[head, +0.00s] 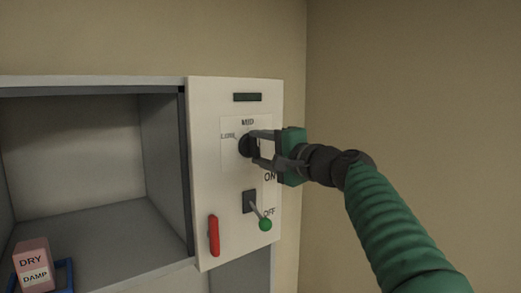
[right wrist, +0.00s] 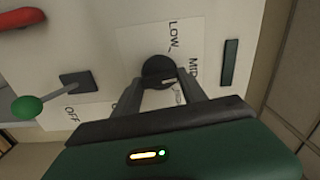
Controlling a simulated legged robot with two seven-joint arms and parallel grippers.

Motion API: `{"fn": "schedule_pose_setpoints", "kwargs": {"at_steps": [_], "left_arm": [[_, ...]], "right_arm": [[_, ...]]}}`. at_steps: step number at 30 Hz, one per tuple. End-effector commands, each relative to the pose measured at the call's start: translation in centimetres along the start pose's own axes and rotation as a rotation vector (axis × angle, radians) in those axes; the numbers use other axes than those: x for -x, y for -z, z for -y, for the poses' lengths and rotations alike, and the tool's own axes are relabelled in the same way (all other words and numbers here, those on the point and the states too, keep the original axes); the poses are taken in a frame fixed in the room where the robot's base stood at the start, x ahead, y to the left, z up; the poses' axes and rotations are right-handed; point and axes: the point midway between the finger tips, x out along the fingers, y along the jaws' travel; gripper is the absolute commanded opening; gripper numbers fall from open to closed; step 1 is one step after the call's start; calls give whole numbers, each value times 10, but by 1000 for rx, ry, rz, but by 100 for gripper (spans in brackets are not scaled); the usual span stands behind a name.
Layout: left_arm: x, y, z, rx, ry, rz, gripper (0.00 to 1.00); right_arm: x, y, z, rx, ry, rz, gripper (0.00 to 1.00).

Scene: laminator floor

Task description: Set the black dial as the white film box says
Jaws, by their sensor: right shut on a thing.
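The black dial (head: 248,146) sits on a white control panel with LOW and MID printed around it; the dial also shows in the right wrist view (right wrist: 157,70). A pale mark on the dial points roughly toward the MID side, slightly past it; a third label there is partly hidden. My right gripper (head: 256,147) is shut on the dial, one finger on each side, in the right wrist view too (right wrist: 161,92). No white film box is seen in either view. My left gripper is not in view.
Below the dial are a green-knobbed lever (head: 264,223) near OFF and a red handle (head: 213,236). A dark display (head: 247,97) is above. An open grey bay (head: 85,225) lies left, with a pink DRY/DAMP box (head: 31,262) by a blue holder (head: 65,275).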

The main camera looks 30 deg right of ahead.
Motion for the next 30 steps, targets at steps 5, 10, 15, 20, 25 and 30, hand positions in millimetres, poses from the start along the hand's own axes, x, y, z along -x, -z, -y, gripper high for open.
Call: {"fn": "schedule_pose_setpoints", "kwargs": {"at_steps": [5,10,15,20,25,30], "left_arm": [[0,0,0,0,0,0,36],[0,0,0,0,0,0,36],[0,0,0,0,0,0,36],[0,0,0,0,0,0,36],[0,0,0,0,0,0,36],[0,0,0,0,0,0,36]], "right_arm": [[0,0,0,-67,1,0,9],[0,0,-1,-98,0,0,9],[0,0,-1,-105,0,0,9],[0,0,-1,-104,0,0,9],[0,0,-1,-104,-1,0,58],[0,0,-1,-103,-1,0,71]]}}
